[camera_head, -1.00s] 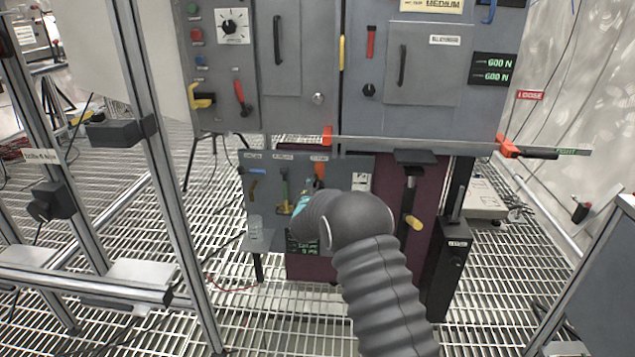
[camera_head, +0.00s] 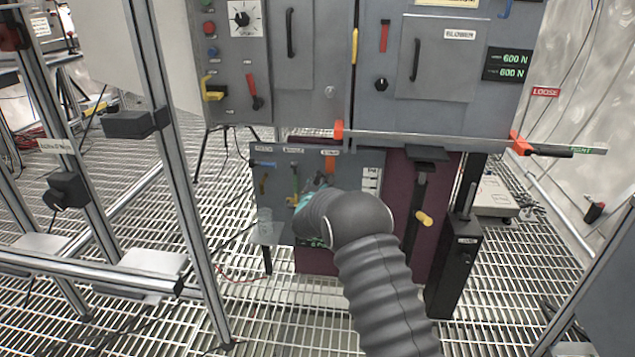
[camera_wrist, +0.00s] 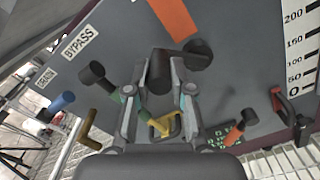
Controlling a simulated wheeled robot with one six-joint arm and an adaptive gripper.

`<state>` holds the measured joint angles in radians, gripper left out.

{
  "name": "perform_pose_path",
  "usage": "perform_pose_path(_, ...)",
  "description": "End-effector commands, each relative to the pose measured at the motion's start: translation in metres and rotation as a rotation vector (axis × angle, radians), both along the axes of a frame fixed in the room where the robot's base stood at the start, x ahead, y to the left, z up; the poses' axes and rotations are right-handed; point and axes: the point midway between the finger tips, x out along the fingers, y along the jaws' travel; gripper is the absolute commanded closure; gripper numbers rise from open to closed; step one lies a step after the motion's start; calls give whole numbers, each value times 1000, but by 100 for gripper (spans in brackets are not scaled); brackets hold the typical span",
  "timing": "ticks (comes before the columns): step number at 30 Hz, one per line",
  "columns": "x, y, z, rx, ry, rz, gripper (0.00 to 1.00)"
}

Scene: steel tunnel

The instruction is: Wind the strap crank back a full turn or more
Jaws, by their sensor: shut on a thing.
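The strap crank has a dark hub (camera_wrist: 198,54) on the grey panel in the wrist view, with an orange strap (camera_wrist: 174,18) running up from it. My gripper (camera_wrist: 160,82) is shut on the crank's dark round handle (camera_wrist: 160,74), which sits between its two fingers, left of the hub. In the head view the orange strap (camera_head: 330,163) shows on the lower panel. My own arm hides most of my gripper and part of the crank there.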

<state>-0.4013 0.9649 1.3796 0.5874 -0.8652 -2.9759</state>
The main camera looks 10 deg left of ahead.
Motion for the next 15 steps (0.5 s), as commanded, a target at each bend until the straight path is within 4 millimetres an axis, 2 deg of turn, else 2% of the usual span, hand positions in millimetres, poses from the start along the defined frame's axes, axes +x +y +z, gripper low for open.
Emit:
perform_pose_path(10, 0, 1, 1, -2, -2, 1, 100)
perform_pose_path(11, 0, 1, 1, -2, -2, 1, 75)
perform_pose_path(12, 0, 1, 1, -2, -1, 2, 65)
perform_pose_path(14, 0, 1, 1, -2, 0, 1, 53)
perform_pose_path(15, 0, 1, 1, -2, 0, 1, 53)
